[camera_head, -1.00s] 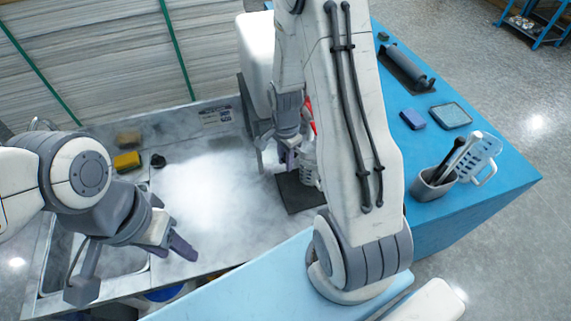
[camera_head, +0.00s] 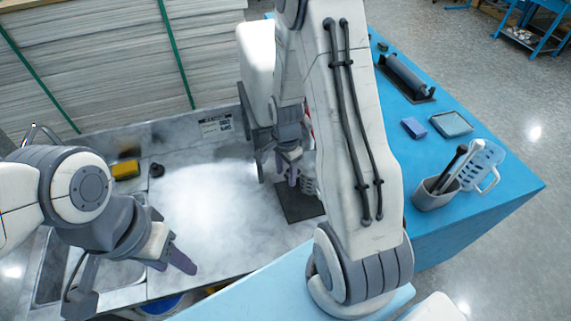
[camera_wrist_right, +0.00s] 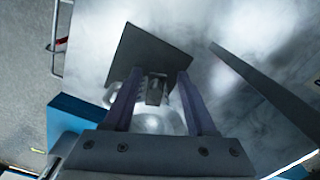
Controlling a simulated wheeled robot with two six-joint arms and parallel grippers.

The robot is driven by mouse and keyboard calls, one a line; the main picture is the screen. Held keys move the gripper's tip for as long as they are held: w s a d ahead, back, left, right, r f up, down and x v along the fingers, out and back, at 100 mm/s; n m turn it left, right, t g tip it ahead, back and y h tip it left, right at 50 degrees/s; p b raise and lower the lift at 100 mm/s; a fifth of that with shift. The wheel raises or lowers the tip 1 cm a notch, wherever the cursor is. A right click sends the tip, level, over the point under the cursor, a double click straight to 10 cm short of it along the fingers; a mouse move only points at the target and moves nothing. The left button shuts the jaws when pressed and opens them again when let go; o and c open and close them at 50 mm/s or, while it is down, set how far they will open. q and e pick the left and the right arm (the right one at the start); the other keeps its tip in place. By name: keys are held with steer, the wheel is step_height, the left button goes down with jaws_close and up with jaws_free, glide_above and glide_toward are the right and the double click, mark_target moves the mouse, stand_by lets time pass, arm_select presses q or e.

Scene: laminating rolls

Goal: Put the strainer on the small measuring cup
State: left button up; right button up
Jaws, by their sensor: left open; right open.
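My right gripper (camera_head: 288,168) is open above the dark square mat (camera_head: 300,203), mostly beside my own arm. In the right wrist view its open fingers (camera_wrist_right: 160,100) flank a pale, shiny round thing (camera_wrist_right: 158,122) with a grey bracket-like part and a looped handle at its left. I cannot tell whether this is the strainer, the small measuring cup or both. In the head view a pale ribbed part (camera_head: 309,178) shows beside the gripper, partly hidden by my arm. My left gripper (camera_head: 176,258) is open and empty over the counter's front edge.
A grey pot (camera_head: 435,194) with black-handled tools stands on the blue table (camera_head: 470,215), next to a white slotted piece (camera_head: 482,160). A blue block (camera_head: 414,128), a tray (camera_head: 452,124) and a roller (camera_head: 407,78) lie behind. The marble counter's middle (camera_head: 205,205) is clear.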

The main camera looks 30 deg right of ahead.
steer(key=shift+r, duration=0.45)
step_height(320, 180, up, 10)
steer(key=b, duration=0.3)
steer(key=s+a+r+n, duration=0.2)
steer(key=s+a+n, duration=0.1)
steer(key=a+n, duration=0.3)
steer(key=s+a+r+n, duration=0.3)
steer(key=a+n, duration=0.2)
steer(key=a, duration=0.3)
steer(key=s+a+n+y, duration=0.1)
steer(key=s+a+n, duration=0.6)
steer(key=s+n, duration=0.5)
steer(key=shift+s+a+r+n, duration=0.3)
steer(key=shift+r, duration=0.15)
